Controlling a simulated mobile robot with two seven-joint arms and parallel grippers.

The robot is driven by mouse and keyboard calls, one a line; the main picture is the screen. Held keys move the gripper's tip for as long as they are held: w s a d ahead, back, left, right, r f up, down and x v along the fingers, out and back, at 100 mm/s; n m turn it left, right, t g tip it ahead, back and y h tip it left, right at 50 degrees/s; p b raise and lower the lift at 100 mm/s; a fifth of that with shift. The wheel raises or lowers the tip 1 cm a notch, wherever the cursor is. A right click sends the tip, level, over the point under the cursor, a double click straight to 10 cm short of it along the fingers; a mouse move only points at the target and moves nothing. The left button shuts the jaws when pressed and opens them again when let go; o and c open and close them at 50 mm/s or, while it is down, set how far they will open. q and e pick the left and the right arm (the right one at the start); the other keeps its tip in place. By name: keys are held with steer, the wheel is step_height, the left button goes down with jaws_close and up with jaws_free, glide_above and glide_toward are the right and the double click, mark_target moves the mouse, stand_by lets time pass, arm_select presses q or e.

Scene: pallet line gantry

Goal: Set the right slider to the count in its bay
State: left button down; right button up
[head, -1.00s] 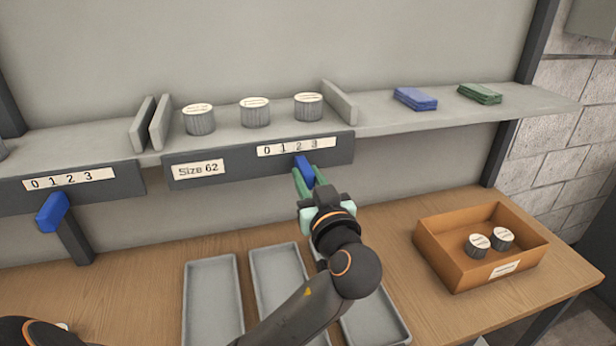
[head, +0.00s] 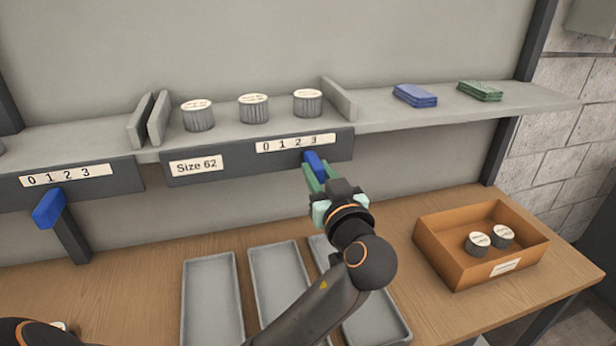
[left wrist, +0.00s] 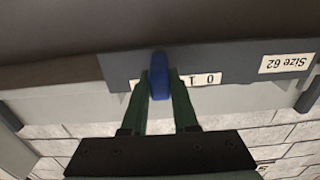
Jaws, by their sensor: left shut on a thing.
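The right slider is a blue knob (head: 316,164) on the dark rail of the bay labelled Size 62 (head: 197,167). It stands under the 3 of the scale (head: 296,143). My left gripper (head: 314,176) has its green fingers shut on the knob. In the left wrist view the knob (left wrist: 160,78) sits between the fingertips, with 1 and 0 readable beside it and the other digits hidden. Three ribbed grey cans, left (head: 198,115), middle (head: 253,108) and right (head: 307,103), stand in this bay between its dividers. My right gripper is not in view.
Blue (head: 415,96) and green (head: 480,91) stacks lie on the shelf's right. Grey trays (head: 211,300) and an orange box (head: 458,271) holding two cans stand on the table below.

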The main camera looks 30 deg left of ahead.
arm_select(q)
steer(key=shift+w+d, duration=0.45)
steer(key=shift+w, duration=0.05)
steer(key=shift+r, duration=0.1)
steer(key=c, duration=0.7)
jaws_free()
steer(key=shift+w, duration=0.1)
